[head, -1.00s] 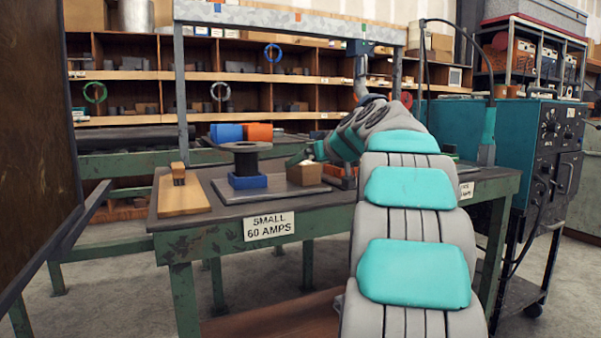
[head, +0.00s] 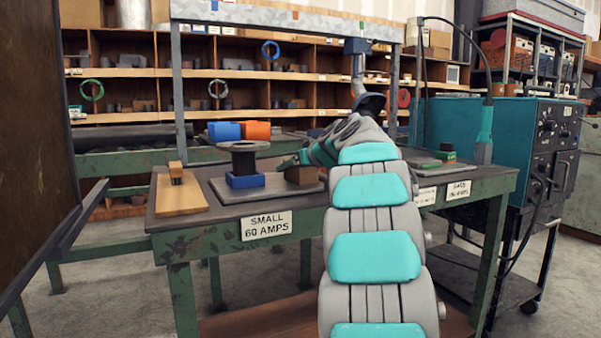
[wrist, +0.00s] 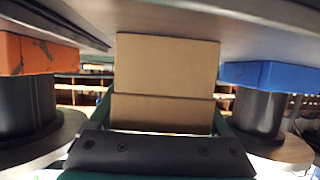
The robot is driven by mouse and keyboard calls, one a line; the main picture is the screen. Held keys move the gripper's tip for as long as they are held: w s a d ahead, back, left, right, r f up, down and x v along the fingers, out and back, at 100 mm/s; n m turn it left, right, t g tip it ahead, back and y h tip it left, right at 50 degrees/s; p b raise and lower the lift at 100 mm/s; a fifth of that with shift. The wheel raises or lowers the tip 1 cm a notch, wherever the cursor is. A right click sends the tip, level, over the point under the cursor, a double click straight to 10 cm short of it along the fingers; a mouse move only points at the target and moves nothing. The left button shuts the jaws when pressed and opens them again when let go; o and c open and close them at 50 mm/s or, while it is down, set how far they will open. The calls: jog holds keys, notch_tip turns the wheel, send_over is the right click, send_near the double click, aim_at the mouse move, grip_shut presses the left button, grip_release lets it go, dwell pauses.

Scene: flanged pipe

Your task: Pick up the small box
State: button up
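The small box (head: 303,175) is plain tan cardboard. It stands on a grey plate (head: 228,193) on the workbench, just right of a black spool on a blue base. My gripper (head: 296,160) is at the box, by its top, and hides part of it in the head view. In the wrist view the picture looks upside down, and the box (wrist: 168,80) sits straight ahead in the middle. My gripper's fingers (wrist: 165,118) stand apart, one at each side of the box's near part. I cannot tell whether they touch it.
The black spool (head: 244,160) on its blue base (head: 245,181) stands close on the left. An orange base (wrist: 22,55) with another dark cylinder is on the other side in the wrist view. A wooden board (head: 180,198) lies at the bench's left end.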

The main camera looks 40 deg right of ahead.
jog(key=c, duration=1.2)
grip_shut()
jog(key=shift+r, duration=0.2)
